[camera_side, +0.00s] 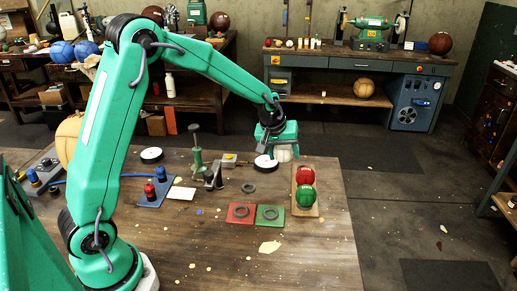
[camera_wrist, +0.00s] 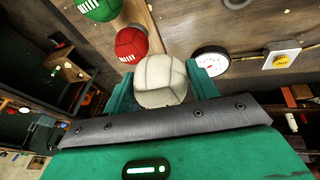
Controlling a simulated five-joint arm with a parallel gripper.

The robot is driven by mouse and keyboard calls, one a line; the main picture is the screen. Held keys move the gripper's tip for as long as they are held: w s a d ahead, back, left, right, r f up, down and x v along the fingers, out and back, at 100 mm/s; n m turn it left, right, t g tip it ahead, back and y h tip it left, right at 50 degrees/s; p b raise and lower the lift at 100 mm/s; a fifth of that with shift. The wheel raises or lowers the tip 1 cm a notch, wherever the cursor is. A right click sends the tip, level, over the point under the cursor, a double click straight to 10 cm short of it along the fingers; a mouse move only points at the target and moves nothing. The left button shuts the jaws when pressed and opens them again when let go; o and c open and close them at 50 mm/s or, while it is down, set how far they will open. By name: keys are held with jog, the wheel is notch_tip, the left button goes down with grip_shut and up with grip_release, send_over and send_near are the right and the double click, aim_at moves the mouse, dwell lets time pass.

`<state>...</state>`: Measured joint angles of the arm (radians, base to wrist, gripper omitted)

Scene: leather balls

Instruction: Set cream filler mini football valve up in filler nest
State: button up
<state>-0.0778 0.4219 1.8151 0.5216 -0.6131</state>
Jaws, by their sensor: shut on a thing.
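A cream mini football (camera_side: 284,155) is held in my gripper (camera_side: 281,151), above the far right part of the bench beyond the red ball. In the wrist view the cream ball (camera_wrist: 160,82) sits between the two green fingers, its panel seams facing the camera. I see no valve on it. Black rings lie on the bench: a bare one (camera_side: 248,188), one on a red plate (camera_side: 240,213) and one on a green plate (camera_side: 270,217). A grey metal fixture (camera_side: 213,177) stands left of the bare ring. I cannot tell for certain which is the filler nest.
A red ball (camera_side: 305,176) and a green ball (camera_side: 306,196) sit on a wooden rack (camera_side: 293,209) close to my gripper. A white dial (camera_side: 265,162), a yellow-button box (camera_side: 232,159) and a green pump (camera_side: 197,152) stand leftward. The front bench is mostly clear.

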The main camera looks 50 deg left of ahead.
jog(key=s+a+f, duration=0.2)
jog(key=s+a, duration=0.4)
jog(key=s, duration=0.2)
send_over(252, 185)
jog(key=s, duration=0.2)
jog(key=shift+w+d+f+n+y, duration=0.1)
jog(key=shift+f+n+y, duration=0.1)
jog(key=shift+f, duration=0.8)
jog(key=shift+w+f+n+y, duration=0.1)
jog(key=shift+f+n, duration=0.1)
jog(key=shift+f, duration=0.75)
jog(key=shift+f, duration=0.1)
jog(key=shift+f, duration=1.9)
jog(key=shift+f, duration=0.1)
jog(key=o, duration=1)
jog(key=shift+o, duration=0.2)
